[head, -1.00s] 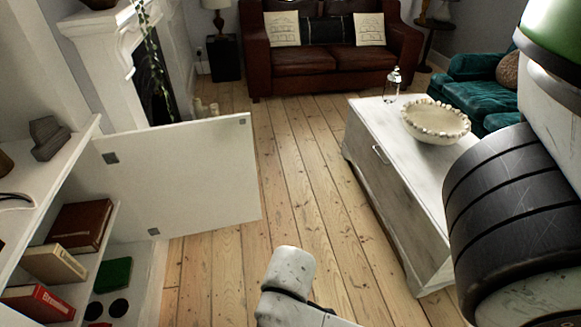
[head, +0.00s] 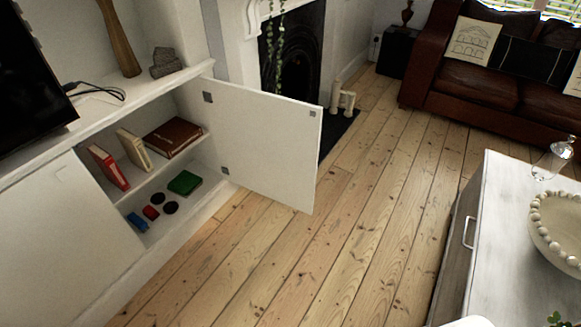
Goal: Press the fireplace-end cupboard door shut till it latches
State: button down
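The fireplace-end cupboard door (head: 262,140) is a white panel standing wide open in the head view. It is hinged at its left edge, beside the fireplace, and its free edge points out over the floor. Two grey hinge plates show on its left side and a small grey catch plate near its top right corner. The open cupboard (head: 150,190) shows a shelf with books and small items below. My gripper is not in view. A small white piece at the bottom edge may be part of my arm.
The neighbouring white door (head: 65,240) is closed. A whitewashed coffee table (head: 500,240) with a beaded bowl (head: 555,228) stands at the right. The brown sofa (head: 470,75) is at the back. Bare floorboards (head: 340,230) lie clear between the cupboard and the coffee table.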

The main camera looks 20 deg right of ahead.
aim_at(267, 144)
jog(key=l+z, duration=0.1)
jog(key=l, duration=0.4)
jog(key=j+z, duration=0.2)
jog(key=j, duration=0.8)
jog(key=i+j+z, duration=0.3)
jog(key=i+j, duration=0.15)
jog(key=i+j+z, duration=0.35)
jog(key=i+j, duration=0.1)
jog(key=j, duration=0.1)
